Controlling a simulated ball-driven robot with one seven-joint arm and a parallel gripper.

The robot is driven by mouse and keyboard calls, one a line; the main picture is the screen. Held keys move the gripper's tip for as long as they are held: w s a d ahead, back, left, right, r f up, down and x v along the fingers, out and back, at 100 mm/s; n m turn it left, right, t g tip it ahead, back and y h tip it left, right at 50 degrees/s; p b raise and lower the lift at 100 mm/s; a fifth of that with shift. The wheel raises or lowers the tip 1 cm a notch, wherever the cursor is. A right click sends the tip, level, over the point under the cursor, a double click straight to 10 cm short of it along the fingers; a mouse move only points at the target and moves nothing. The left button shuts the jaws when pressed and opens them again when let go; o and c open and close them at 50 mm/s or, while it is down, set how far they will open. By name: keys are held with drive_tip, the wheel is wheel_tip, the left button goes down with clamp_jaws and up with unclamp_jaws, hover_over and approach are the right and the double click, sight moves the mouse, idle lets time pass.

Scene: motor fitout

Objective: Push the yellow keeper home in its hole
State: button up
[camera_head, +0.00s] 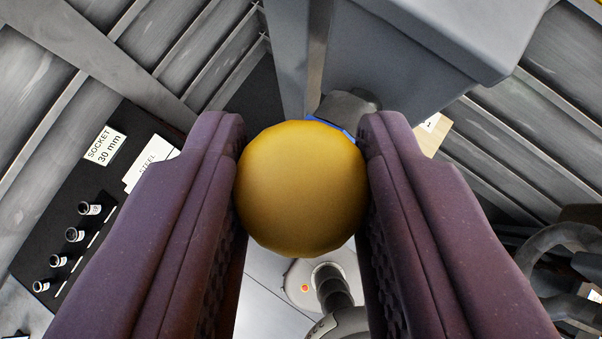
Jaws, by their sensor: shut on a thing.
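The yellow keeper (301,188) shows as a round yellow knob in the middle of the view. My gripper (301,185) is shut on it, one dark purple finger on each side and touching it. Behind the knob's upper right edge is a dark grey rounded part (347,104) with a thin blue edge (331,125). The keeper's far end and its hole are hidden behind the knob, so I cannot tell how deep it sits.
A large grey housing (430,45) stands just beyond, at the top. A black board (67,235) with labels and several small sockets lies at left. Grey slatted panels fill both sides. Dark curved tubing (550,250) is at right.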

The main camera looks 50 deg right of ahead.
drive_tip(key=shift+f+b, duration=0.45)
drive_tip(key=shift+f, duration=0.15)
drive_tip(key=o, duration=1.1)
drive_tip(key=shift+r, duration=0.1)
drive_tip(key=v, duration=0.7)
drive_tip(key=shift+s+a+r, duration=0.15)
drive_tip(key=shift+a+r, duration=0.05)
drive_tip(key=shift+r, duration=0.05)
